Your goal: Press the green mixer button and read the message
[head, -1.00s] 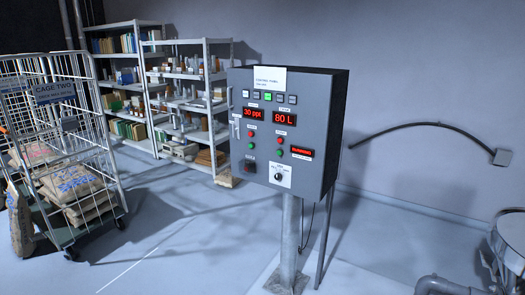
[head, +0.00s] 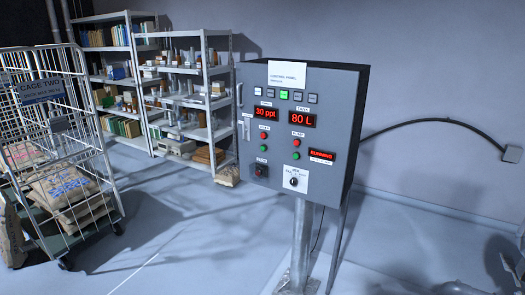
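A grey control panel box (head: 330,130) stands on a post in the middle of the head view, its face turned toward me. Its left display (head: 262,112) reads "30 ppt" and its right display (head: 302,121) reads "80 L". Under each display is a red button above a green one: the left green button (head: 263,149) and the right green button (head: 295,156). The labels above them are too small to read surely. A small red message display (head: 321,155) at the lower right appears to read "RUNNING". Neither of my grippers is in view.
A wire cage trolley (head: 60,140) marked "CAGE TWO" holds sacks (head: 62,188) at the left. Loaded shelves (head: 185,100) stand behind. A black cable (head: 430,122) runs along the right wall. The floor (head: 205,245) before the panel looks clear.

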